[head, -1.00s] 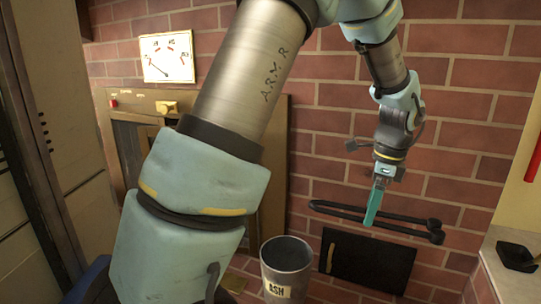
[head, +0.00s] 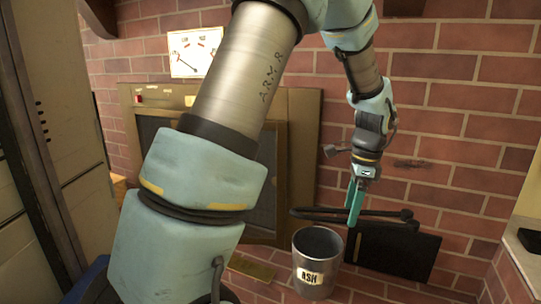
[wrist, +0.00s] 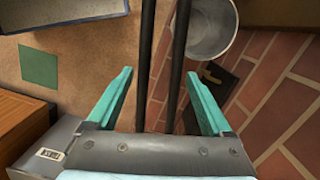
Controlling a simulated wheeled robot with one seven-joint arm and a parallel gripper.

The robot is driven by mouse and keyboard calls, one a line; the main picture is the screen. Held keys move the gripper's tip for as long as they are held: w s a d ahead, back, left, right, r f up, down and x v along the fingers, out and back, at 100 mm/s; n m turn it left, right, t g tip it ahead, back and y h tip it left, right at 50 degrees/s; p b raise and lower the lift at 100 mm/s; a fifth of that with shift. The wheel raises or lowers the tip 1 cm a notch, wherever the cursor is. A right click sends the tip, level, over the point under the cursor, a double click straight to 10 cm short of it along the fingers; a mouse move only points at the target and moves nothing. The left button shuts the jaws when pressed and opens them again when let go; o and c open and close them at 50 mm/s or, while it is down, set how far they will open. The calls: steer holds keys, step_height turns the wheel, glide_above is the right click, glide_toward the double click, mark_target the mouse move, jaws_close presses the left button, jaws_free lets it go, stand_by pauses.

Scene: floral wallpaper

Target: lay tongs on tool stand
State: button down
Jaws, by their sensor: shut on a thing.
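The tongs (head: 385,213) are long, black and two-armed. They lie roughly level in front of the brick wall in the head view, with rounded ends at the right. My gripper (head: 353,222) is shut on them, its teal fingers pointing down. In the wrist view the two dark arms of the tongs (wrist: 177,70) run away between my fingers (wrist: 160,75). I cannot make out a tool stand for certain in either view.
A metal ash bucket (head: 317,262) stands below and left of my gripper. A black panel (head: 395,252) is behind it, low by the wall. A brass-framed furnace front (head: 285,165) with a gauge (head: 195,52) is at left. A pale counter (head: 522,260) is at the right edge.

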steer(key=w+a+f+n+g+b, duration=0.1)
steer(key=w+a+f+n+b, duration=0.15)
steer(key=a+f+n, duration=0.6)
steer(key=w+a+f+n+h+b, duration=0.1)
steer(key=w+a+f+n+b, duration=0.3)
steer(key=a, duration=0.7)
steer(key=a+f+n+g+b, duration=0.1)
steer(key=a+f+n+b, duration=0.1)
steer(key=a+f+n, duration=0.7)
step_height(320, 180, up, 18)
steer(key=s+a+m+p, duration=0.1)
steer(key=s+p, duration=0.1)
steer(key=p, duration=2.4)
steer(key=shift+s+a+p, duration=0.15)
steer(key=shift+s+p, duration=0.2)
steer(key=shift+s, duration=0.05)
steer(key=shift+a+f, duration=0.1)
steer(key=shift+f, duration=0.05)
